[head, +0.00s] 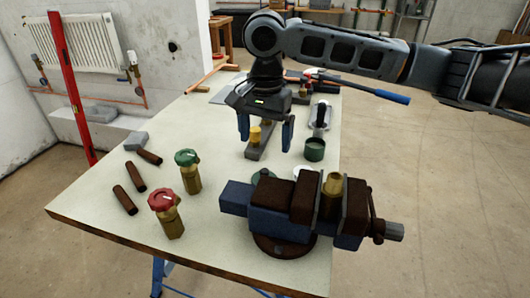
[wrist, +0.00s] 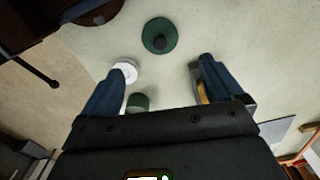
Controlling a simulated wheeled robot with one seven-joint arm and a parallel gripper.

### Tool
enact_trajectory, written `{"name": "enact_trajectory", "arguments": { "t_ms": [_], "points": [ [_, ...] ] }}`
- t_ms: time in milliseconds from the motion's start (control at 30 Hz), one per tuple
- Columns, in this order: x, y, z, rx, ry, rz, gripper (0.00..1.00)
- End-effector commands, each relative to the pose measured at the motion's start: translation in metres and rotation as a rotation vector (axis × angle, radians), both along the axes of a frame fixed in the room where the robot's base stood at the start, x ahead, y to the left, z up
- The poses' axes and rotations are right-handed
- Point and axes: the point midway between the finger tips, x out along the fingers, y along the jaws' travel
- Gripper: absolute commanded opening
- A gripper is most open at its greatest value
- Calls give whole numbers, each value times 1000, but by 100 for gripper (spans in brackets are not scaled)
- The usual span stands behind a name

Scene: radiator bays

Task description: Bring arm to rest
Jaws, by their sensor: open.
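My gripper (head: 266,131) hangs from my arm over the workbench, pointing down, with its two blue fingers apart and nothing between them. In the wrist view the fingers (wrist: 160,80) are spread above the bench top. In the head view a brass fitting on a grey block (head: 262,150) shows behind and between the fingers. A blue and brown vise (head: 265,196) holds a brass piece (head: 331,190) upright in its jaws, at the bench's front right, nearer the camera than my gripper.
The workbench (head: 110,212) bears a red-capped valve (head: 166,214), a green-capped valve (head: 188,171), several brown cylinders (head: 125,200) and a dark green cup (head: 314,149). A green disc (wrist: 159,35) and a white round piece (wrist: 126,70) lie below my gripper. The floor at right is clear.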

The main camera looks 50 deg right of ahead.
Motion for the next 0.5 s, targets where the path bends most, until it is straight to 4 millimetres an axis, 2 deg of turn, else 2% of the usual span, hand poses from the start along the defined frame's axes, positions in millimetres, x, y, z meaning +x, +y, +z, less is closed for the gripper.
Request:
{"name": "enact_trajectory", "arguments": {
  "t_ms": [200, 500],
  "points": [
    [0, 0, 16, 0, -1, 0, 94],
    [0, 0, 17, 0, 0, 0, 94]
  ]
}}
